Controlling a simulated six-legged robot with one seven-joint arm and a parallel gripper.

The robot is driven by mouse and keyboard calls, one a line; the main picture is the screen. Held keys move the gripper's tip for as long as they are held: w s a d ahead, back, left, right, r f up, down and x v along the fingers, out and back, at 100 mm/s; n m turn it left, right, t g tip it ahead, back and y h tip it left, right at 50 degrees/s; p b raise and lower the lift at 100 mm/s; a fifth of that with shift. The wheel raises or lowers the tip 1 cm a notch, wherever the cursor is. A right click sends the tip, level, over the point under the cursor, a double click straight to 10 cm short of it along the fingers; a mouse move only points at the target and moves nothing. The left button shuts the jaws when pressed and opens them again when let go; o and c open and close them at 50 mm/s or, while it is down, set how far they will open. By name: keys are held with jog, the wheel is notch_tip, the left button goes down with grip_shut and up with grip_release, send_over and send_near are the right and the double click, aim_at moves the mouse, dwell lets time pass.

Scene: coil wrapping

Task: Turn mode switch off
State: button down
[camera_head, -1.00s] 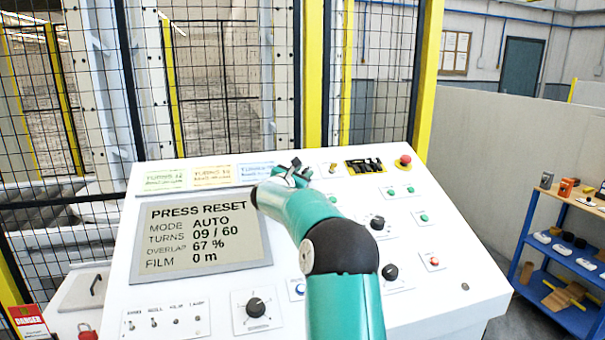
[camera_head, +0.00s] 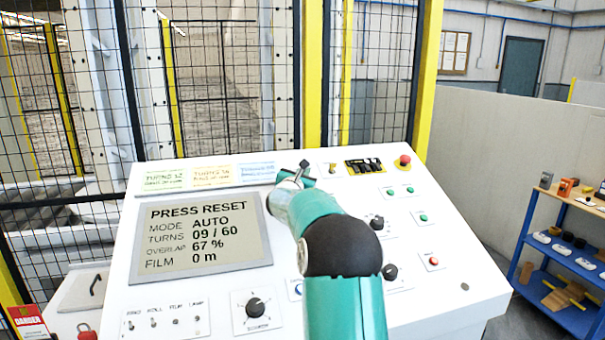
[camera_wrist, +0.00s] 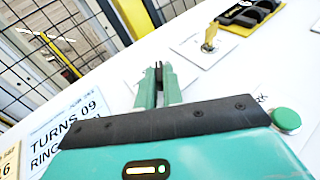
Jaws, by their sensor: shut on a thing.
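The white sloping control panel (camera_head: 450,290) fills the middle of the head view. My gripper (camera_head: 303,170) is at its upper edge, right of the blue label. In the wrist view my gripper (camera_wrist: 159,78) has its two green fingers close together on a small dark knob (camera_wrist: 158,66), which stands on a white plate; I take it for the mode switch. Its marking is hidden behind my fingers, so its position cannot be read. The display (camera_head: 200,235) reads PRESS RESET, MODE AUTO, TURNS 09 / 60.
A brass key switch (camera_wrist: 210,37) on a white plate and a black block on yellow (camera_wrist: 246,14) lie beyond my fingers. A green button (camera_wrist: 286,118) is close to my gripper's right side. A red emergency button (camera_head: 403,161) is at the top right. Mesh fencing (camera_head: 230,90) stands behind.

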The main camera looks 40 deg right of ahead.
jog(key=shift+s+d+n+t+y, duration=0.1)
jog(key=shift+s+n+t+y, duration=0.1)
jog(key=shift+n+t+y, duration=0.8)
jog(key=shift+n+t, duration=0.4)
jog(key=c, duration=1.5)
grip_release()
jog(key=v, duration=1.3)
jog(key=shift+s+a+f, duration=0.15)
jog(key=shift+a+f, duration=0.1)
jog(key=shift+a, duration=0.15)
